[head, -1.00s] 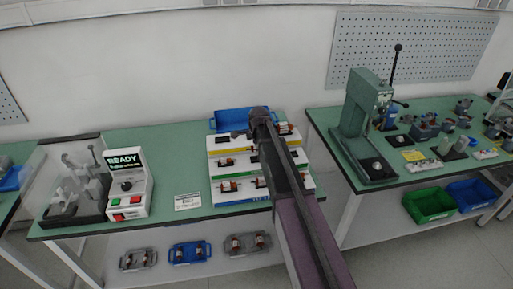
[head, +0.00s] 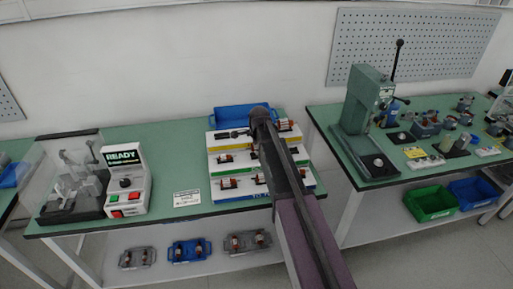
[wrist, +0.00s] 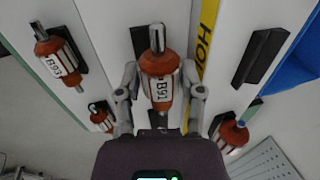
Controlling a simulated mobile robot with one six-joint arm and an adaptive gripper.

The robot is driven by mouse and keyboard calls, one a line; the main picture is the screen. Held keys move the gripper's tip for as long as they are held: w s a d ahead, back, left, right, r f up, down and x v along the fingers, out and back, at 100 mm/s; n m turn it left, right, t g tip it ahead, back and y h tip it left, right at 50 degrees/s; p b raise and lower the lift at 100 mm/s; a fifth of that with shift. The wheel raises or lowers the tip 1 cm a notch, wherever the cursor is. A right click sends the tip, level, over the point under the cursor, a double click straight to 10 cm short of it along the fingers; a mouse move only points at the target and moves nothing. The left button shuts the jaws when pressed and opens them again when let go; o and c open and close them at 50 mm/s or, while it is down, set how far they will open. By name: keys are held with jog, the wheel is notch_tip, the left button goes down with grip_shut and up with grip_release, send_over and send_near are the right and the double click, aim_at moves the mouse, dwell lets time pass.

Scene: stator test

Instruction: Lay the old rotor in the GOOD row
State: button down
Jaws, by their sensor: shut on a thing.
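My gripper (wrist: 160,74) is shut on a copper-and-white rotor marked B91 (wrist: 160,88), seen in the wrist view with one finger on each side. The rotor is above the white step left of the yellow strip (wrist: 207,40), whose lettering begins "HO". A dark cradle (wrist: 139,40) shows on that step beside the rotor's shaft; whether the rotor touches the step I cannot tell. In the head view the stepped rack (head: 244,194) has yellow, green and blue fronts, and my arm hides the gripper. No "GOOD" lettering is readable.
Rotor B93 (wrist: 60,65) lies on the step to the left. Other rotors sit near the lower left (wrist: 101,117) and lower right (wrist: 232,134). An empty dark cradle (wrist: 262,43) is beyond the yellow strip. A blue bin (head: 230,113) stands behind the rack.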

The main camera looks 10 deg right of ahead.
jog(key=shift+f+b, duration=0.95)
jog(key=shift+f, duration=0.1)
dwell(0.5)
jog(key=shift+s, duration=0.15)
dwell(0.4)
jog(key=shift+c, duration=0.6)
grip_release()
jog(key=shift+f, duration=0.15)
jog(key=shift+r, duration=0.2)
